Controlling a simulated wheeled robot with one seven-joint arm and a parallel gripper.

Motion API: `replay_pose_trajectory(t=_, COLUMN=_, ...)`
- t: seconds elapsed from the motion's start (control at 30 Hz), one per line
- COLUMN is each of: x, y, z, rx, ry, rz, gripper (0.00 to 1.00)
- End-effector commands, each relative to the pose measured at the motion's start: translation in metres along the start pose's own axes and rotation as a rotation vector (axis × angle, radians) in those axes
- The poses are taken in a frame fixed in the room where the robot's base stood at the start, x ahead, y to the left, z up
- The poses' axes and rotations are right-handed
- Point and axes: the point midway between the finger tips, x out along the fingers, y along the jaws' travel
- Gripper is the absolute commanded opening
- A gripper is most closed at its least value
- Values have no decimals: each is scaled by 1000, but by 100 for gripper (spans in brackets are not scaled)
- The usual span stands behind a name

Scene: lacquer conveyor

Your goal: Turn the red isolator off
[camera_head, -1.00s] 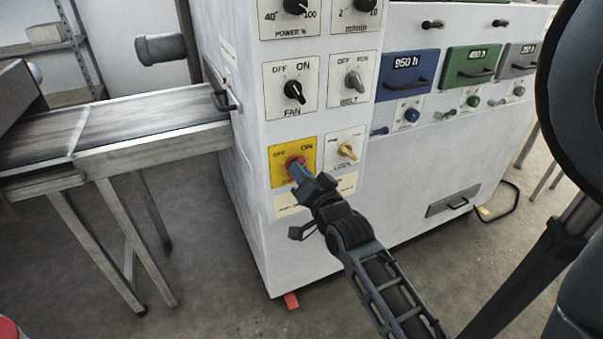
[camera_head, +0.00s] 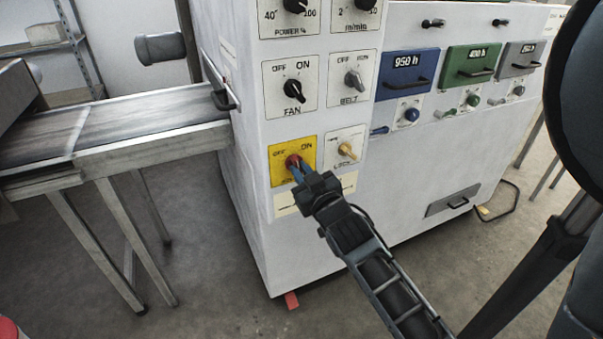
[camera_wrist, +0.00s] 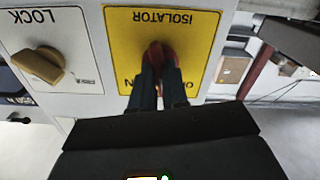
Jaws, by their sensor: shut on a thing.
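The red isolator knob (camera_head: 292,160) sits on a yellow plate (camera_head: 309,148) marked OFF and ON, low on the white machine's front. My gripper (camera_head: 298,170) is shut on the knob, coming from the lower right. In the wrist view, where the lettering is upside down, the two dark fingers (camera_wrist: 159,88) lie on either side of the red knob (camera_wrist: 158,53). The plate there reads ISOLATOR. The fingers cover part of the knob and part of the ON lettering, so I cannot tell exactly where the knob points.
The brass LOCK knob (camera_head: 348,150) is close at the right of the isolator. The FAN knob (camera_head: 293,90) and BELT knob (camera_head: 353,81) are above. A conveyor (camera_head: 130,135) adjoins the machine at left. The floor in front is open.

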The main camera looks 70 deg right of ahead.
Motion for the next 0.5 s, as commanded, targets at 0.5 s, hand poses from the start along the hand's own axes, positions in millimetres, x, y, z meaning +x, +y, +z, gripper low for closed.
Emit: replay_pose_trajectory(t=0.5, x=0, y=0, z=0, rx=-482, ry=0, rz=-2, gripper=0)
